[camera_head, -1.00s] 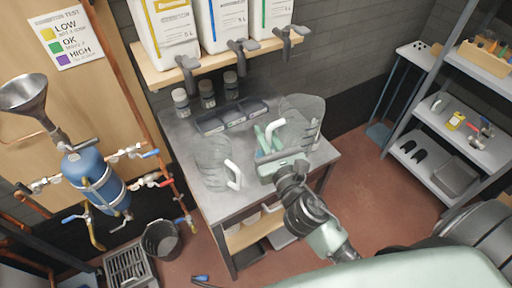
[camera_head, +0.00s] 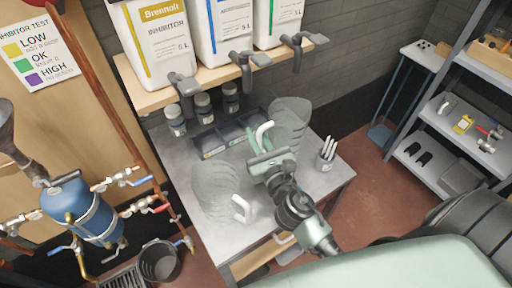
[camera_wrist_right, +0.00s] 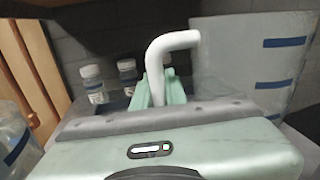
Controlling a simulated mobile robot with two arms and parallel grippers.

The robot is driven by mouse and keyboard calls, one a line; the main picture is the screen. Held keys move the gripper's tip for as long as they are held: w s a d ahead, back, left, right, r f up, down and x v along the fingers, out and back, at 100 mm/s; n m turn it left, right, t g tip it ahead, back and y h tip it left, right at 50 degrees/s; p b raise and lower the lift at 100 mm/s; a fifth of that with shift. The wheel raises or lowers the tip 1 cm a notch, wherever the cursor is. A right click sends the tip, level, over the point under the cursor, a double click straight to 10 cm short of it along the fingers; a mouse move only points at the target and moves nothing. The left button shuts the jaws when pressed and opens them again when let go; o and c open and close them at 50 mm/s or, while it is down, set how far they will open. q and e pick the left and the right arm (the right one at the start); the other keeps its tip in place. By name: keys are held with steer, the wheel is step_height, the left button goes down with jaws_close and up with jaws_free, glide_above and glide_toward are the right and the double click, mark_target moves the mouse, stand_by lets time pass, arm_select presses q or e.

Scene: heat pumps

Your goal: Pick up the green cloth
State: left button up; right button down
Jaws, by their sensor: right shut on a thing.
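I see no green cloth in either view. My right gripper (camera_head: 267,158), pale green and grey, is over the metal workbench (camera_head: 215,226). In the wrist view its green fingers (camera_wrist_right: 157,92) are closed around the white handle (camera_wrist_right: 186,40) of a clear measuring jug (camera_wrist_right: 255,62). This right-hand jug (camera_head: 290,115) stands just beyond the gripper in the head view. A second clear jug (camera_head: 213,185) with a white handle stands to the left of the gripper. Whether the held jug touches the bench is hidden. My left gripper is not in view.
Several small bottles (camera_head: 203,106) and a dark divided tray (camera_head: 222,138) stand at the bench's back. A cup of white sticks (camera_head: 326,160) is at its right. Large inhibitor containers (camera_head: 155,40) sit on a shelf above. A blue vessel with pipes (camera_head: 83,212) is at left.

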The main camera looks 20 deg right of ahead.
step_height(320, 180, down, 3)
steer(key=shift+w+d+f+b, duration=0.1)
steer(key=shift+w+b, duration=0.05)
steer(key=shift+b, duration=0.6)
steer(key=shift+f, duration=0.3)
steer(key=c, duration=1.7)
jaws_free()
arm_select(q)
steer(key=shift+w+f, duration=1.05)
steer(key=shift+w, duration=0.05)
arm_select(e)
steer(key=shift+o, duration=1.3)
